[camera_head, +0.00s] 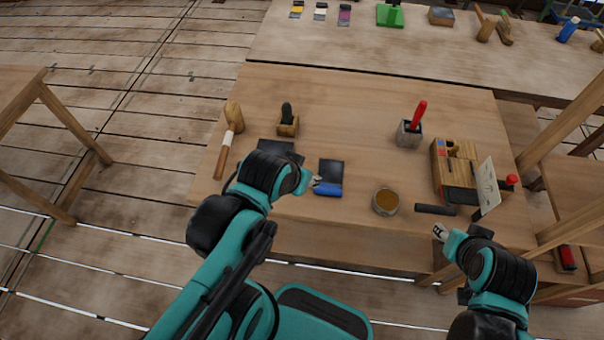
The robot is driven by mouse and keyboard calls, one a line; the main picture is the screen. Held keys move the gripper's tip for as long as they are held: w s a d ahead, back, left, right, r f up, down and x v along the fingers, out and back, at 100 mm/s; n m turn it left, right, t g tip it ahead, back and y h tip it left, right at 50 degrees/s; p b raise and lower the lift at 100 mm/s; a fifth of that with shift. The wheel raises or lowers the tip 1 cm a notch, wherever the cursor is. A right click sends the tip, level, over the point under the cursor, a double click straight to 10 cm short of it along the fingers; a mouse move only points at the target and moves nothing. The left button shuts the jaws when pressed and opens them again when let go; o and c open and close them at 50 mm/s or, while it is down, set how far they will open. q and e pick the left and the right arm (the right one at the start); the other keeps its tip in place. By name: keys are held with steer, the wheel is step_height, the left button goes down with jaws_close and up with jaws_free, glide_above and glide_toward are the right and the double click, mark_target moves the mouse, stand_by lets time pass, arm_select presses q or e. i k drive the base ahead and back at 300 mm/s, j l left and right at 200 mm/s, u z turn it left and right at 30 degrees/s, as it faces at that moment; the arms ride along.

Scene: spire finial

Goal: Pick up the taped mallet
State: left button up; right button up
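The taped mallet (229,137) lies near the left edge of the wooden table. It has a rounded wooden head at the far end, a white taped band, and a brown handle pointing toward me. My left gripper (314,182) is to the right of the mallet, apart from it, close to a blue-handled dark pad. My own wrist hides much of it, so its opening is unclear. My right gripper (438,231) is near the table's front right edge, far from the mallet. Its small fingertips show, but not clearly enough to judge their opening.
The table (340,100) also holds a dark-topped wooden block (288,121), a blue-handled pad (328,188), a round tin (385,201), a grey pot with a red-handled tool (409,134), and a wooden box (455,167). The table's middle back is clear.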

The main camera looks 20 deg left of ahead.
mark_target(232, 111)
steer(key=u, duration=1.5)
